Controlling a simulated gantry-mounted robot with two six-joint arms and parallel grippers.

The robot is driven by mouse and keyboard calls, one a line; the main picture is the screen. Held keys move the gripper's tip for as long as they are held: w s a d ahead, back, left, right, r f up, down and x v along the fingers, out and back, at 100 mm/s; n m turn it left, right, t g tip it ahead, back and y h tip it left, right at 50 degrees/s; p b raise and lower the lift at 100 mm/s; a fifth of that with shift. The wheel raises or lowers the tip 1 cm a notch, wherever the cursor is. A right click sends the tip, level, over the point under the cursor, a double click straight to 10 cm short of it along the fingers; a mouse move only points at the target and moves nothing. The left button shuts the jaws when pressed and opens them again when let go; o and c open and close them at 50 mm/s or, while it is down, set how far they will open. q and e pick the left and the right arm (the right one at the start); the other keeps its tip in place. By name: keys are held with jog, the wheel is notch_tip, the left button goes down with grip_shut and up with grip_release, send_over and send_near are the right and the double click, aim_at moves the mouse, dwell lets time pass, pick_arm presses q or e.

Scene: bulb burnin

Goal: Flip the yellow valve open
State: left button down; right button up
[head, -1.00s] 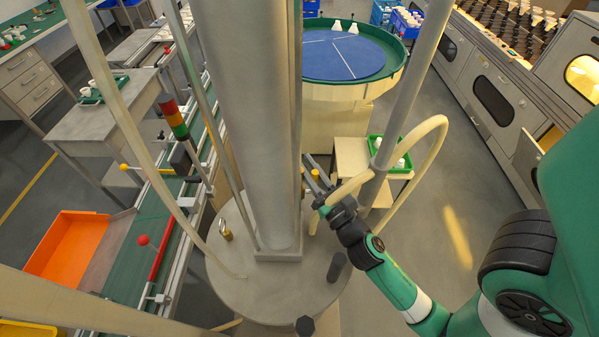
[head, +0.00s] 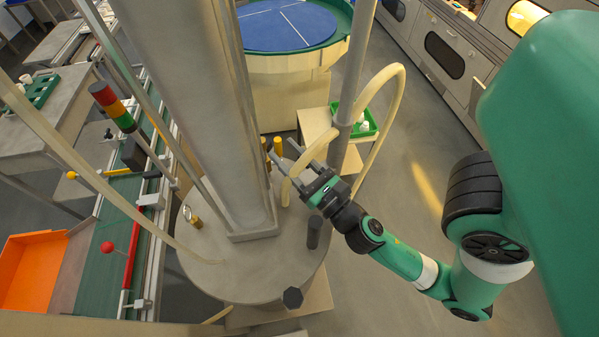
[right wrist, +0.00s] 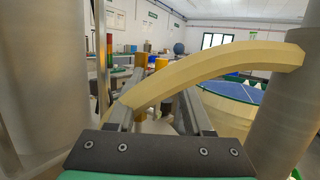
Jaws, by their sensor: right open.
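Two upright yellow pieces, which look like the yellow valve (head: 277,147), stand behind the round machine table, beside the grey column. In the right wrist view yellow pieces (right wrist: 161,62) show beyond the fingers, slightly left of centre. I cannot tell which piece is the handle or whether it is open. My right gripper (head: 288,155) is open and empty, just right of and nearer than the yellow pieces, apart from them as far as I can see. Its fingers (right wrist: 160,98) point toward them in the wrist view. My left gripper is out of view.
A cream hose (head: 384,85) arches close by the right gripper and crosses the wrist view (right wrist: 215,66). A grey column (head: 195,110) and a thin grey pole (head: 352,80) flank the gripper.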

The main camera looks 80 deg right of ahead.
aim_at(280, 152)
jog(key=shift+s+a+f+b, duration=0.7)
jog(key=shift+s+a+f, duration=0.2)
jog(key=shift+s+a, duration=0.1)
jog(key=shift+s+a+r+p, duration=0.25)
jog(key=shift+s+r+p, duration=0.1)
jog(key=shift+p, duration=0.55)
jog(key=shift+s+a+f, duration=0.1)
jog(key=shift+s+a, duration=0.2)
jog(key=shift+s, duration=0.15)
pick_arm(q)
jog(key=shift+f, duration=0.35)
pick_arm(e)
jog(key=shift+s+a, duration=0.15)
jog(key=shift+s, duration=0.1)
